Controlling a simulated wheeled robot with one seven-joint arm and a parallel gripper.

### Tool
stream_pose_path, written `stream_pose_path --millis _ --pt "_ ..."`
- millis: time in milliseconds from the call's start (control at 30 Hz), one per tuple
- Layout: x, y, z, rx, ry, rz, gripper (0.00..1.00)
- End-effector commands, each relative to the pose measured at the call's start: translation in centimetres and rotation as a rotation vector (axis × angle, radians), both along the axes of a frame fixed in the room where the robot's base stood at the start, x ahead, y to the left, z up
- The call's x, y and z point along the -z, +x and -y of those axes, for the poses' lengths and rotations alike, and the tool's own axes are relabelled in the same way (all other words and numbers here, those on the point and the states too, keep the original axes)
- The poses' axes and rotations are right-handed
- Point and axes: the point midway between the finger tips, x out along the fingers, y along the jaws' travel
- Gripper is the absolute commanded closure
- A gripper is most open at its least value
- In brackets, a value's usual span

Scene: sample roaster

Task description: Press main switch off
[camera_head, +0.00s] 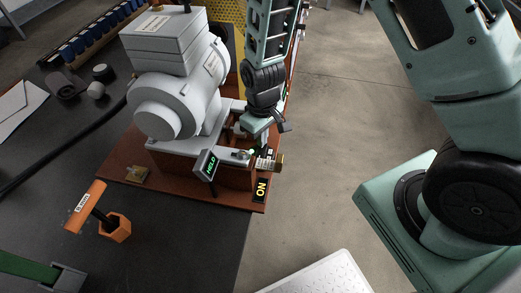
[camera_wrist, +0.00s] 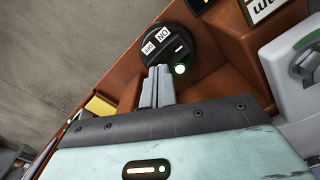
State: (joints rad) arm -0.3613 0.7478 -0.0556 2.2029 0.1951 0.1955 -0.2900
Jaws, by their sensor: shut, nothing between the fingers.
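The main switch (camera_wrist: 172,42) is a black round piece on the wooden base in the wrist view. It bears two small white labels, one reading ON turned around. In the head view my gripper (camera_head: 257,146) points down at the roaster's front right corner and the switch is largely hidden there. A black plate (camera_head: 261,189) with yellow ON sits on the base edge.
The grey roaster (camera_head: 180,85) stands on a wooden base (camera_head: 130,160) at the dark bench's edge. A small display (camera_head: 207,164) with green letters stands close left of my gripper. An orange-handled tool (camera_head: 85,207) stands in an orange hexagonal holder (camera_head: 116,228).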

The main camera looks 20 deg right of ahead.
Motion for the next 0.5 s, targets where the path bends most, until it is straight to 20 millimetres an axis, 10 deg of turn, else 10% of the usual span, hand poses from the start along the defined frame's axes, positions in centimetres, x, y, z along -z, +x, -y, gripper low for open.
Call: stream_pose_path --millis 500 --pt "-1.9 0.0 0.0 0.0 0.0 0.0 1.0"
